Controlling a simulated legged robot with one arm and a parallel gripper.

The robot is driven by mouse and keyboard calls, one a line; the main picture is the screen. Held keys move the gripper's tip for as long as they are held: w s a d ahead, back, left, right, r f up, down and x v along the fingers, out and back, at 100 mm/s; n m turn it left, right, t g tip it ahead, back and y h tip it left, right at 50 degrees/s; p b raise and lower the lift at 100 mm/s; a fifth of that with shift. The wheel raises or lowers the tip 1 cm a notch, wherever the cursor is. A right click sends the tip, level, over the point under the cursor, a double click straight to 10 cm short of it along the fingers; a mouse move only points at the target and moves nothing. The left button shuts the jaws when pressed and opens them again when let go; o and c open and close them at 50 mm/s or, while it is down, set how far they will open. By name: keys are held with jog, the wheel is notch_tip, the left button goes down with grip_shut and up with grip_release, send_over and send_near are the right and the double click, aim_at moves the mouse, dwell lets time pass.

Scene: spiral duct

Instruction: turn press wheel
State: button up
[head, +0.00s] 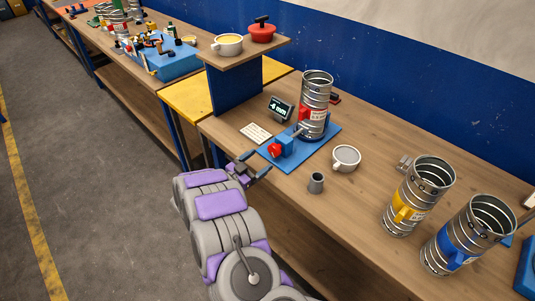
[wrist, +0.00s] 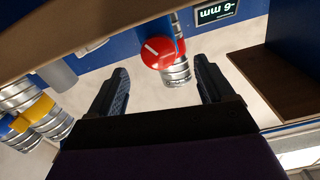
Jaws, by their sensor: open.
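The red press wheel (head: 274,150) sits on a small blue block at the front of a blue base plate (head: 310,153) on the bench. In the wrist view, which is upside down, the round red wheel face (wrist: 158,52) shows a white line. A ribbed silver duct (head: 316,92) with a red bracket stands upright behind the wheel on the plate. My gripper (head: 259,163) is open and empty at the bench's front edge, just in front of the wheel. In the wrist view its fingers (wrist: 162,72) are spread wide, with the wheel beyond and between them, apart from both.
A small display (head: 281,108) and a white card (head: 256,133) lie left of the plate. A white mug (head: 345,158) and a grey cup (head: 316,183) stand to its right. Ducts with yellow (head: 420,195) and blue (head: 468,233) brackets stand farther right. A raised shelf (head: 245,52) stands at left.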

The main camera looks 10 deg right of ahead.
jog(key=v, duration=1)
jog(key=shift+p, duration=0.45)
jog(key=shift+s+a+f, duration=0.1)
